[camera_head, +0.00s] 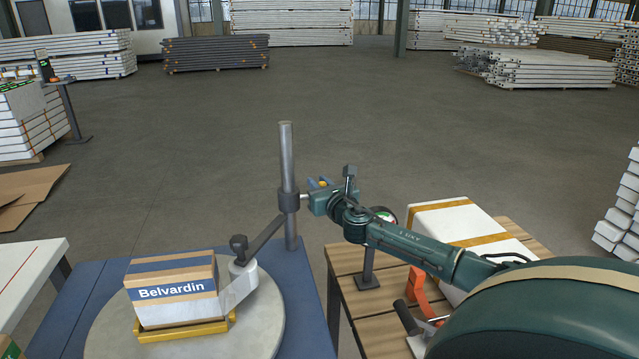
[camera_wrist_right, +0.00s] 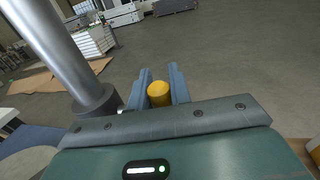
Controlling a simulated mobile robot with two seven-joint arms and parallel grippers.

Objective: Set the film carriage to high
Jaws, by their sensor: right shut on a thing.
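A grey upright mast (camera_head: 286,155) stands on the blue platform. A dark collar (camera_head: 289,201), which looks like the film carriage, sits around it a little below mid-height, with bare mast above. The mast and the collar (camera_wrist_right: 96,103) also show at the left of the right wrist view. My right gripper (camera_head: 320,186) is just right of the collar, its fingers shut on a yellow knob (camera_wrist_right: 159,93). The knob appears joined to the collar by a short rod. My left gripper is out of view.
A Belvardin carton (camera_head: 172,289) stands on a round turntable (camera_head: 264,324) on the blue platform (camera_head: 87,290). A dark link (camera_head: 265,237) slants from the turntable side toward the mast. A slatted wooden table (camera_head: 350,290) holds a taped white box (camera_head: 447,219) at right.

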